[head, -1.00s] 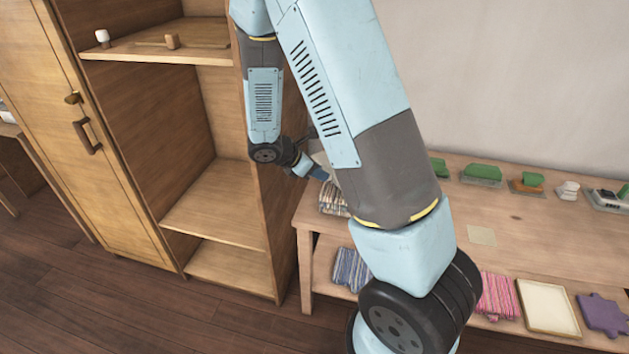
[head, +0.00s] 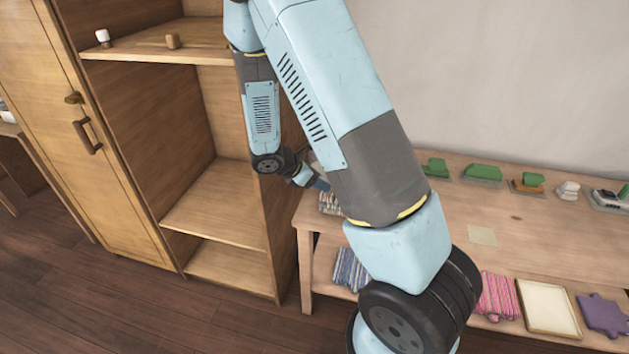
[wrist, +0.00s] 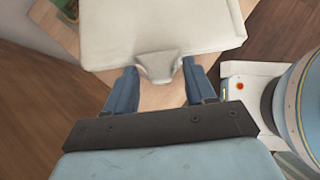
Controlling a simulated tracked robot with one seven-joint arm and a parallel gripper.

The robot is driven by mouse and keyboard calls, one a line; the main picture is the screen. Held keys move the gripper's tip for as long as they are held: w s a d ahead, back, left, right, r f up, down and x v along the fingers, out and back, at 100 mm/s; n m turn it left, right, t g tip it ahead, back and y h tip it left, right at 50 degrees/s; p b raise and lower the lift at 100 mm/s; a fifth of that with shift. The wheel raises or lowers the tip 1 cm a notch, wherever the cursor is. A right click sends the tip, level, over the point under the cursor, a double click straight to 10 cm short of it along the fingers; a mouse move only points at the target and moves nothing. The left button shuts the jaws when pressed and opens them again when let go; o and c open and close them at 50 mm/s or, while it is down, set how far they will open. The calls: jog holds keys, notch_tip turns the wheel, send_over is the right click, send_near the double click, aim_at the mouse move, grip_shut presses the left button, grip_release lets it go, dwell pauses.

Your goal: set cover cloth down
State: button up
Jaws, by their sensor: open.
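The cover cloth (wrist: 160,28) is a pale, cream-white flat piece with a small tab (wrist: 158,68) on its near edge, seen in the wrist view. My gripper (wrist: 159,72) is open, with one blue finger on each side of the tab and a gap showing at both sides. What lies directly under the cloth is hidden. In the head view my gripper (head: 318,183) is at the left end of the table, mostly behind my arm. A striped folded rug (head: 329,204) shows just below it. The cloth is largely hidden there.
The wooden table (head: 560,232) holds a row of small green and white items at its back; its middle is mostly clear. Its lower shelf holds blue-striped (head: 350,268) and pink-striped (head: 499,297) rugs, a cream piece (head: 548,308) and a purple one (head: 603,318). A wooden cabinet (head: 225,215) stands close at left.

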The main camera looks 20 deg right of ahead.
jog(key=v, duration=1.2)
jog(key=s+d+r+m+y, duration=0.2)
jog(key=s+d+r+m, duration=0.1)
jog(key=s+r+m, duration=0.3)
jog(key=s+d+r+m+y, duration=0.3)
jog(key=d+r+m, duration=0.1)
jog(key=r, duration=0.5)
jog(key=s+r+m+t+y, duration=0.3)
jog(key=s+r+m, duration=0.7)
jog(key=s, duration=0.3)
jog(key=shift+s+t+y, duration=0.35)
jog(key=shift+t+y, duration=0.05)
